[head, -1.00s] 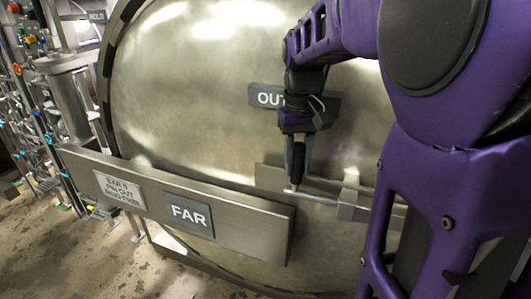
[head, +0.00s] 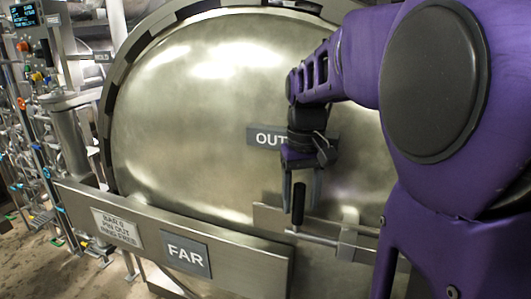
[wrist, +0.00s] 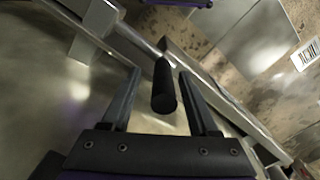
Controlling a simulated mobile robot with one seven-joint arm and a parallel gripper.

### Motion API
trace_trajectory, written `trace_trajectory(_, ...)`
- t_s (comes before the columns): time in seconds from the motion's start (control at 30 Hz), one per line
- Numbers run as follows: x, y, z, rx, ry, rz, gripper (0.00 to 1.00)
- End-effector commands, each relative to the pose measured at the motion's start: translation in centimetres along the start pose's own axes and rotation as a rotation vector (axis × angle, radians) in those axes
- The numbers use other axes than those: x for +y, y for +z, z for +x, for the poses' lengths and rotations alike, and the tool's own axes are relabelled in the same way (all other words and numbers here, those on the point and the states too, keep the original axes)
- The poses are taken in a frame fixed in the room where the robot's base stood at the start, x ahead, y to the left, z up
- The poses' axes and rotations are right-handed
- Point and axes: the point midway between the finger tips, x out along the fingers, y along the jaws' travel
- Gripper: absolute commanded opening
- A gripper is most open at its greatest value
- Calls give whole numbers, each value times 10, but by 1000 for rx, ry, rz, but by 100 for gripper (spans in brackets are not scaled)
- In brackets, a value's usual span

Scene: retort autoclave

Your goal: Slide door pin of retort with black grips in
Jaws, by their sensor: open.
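The door pin is a metal rod (head: 316,239) lying across the retort door (head: 200,120), running into a block (head: 347,236) on its right. Its black grip (head: 298,208) stands upright at the rod's left end. My gripper (head: 301,203) is open, coming from above, with its fingers on either side of the grip. In the wrist view the black grip (wrist: 164,86) points toward the palm between the two open fingers (wrist: 161,75), with gaps at both sides. I cannot tell whether either finger touches it.
A steel bar (head: 145,240) with a FAR plate (head: 187,254) and a white notice (head: 117,228) crosses the lower left door. An OUT plate (head: 266,138) is behind my wrist. Pipes and valves (head: 35,135) stand at the left. My arm hides the right side.

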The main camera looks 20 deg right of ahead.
Motion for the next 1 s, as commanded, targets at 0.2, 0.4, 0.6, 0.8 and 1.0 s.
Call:
trace_trajectory(0.2, 0, 0, -50, 5, 1, 0, 61)
trace_trajectory(0.4, 0, 0, -100, 4, 1, 0, 61)
trace_trajectory(0.6, 1, 0, -140, 2, 1, 1, 61)
trace_trajectory(0.8, 1, 0, -160, 0, 1, 1, 61)
trace_trajectory(1.0, 1, 1, -163, -2, 1, 1, 61)
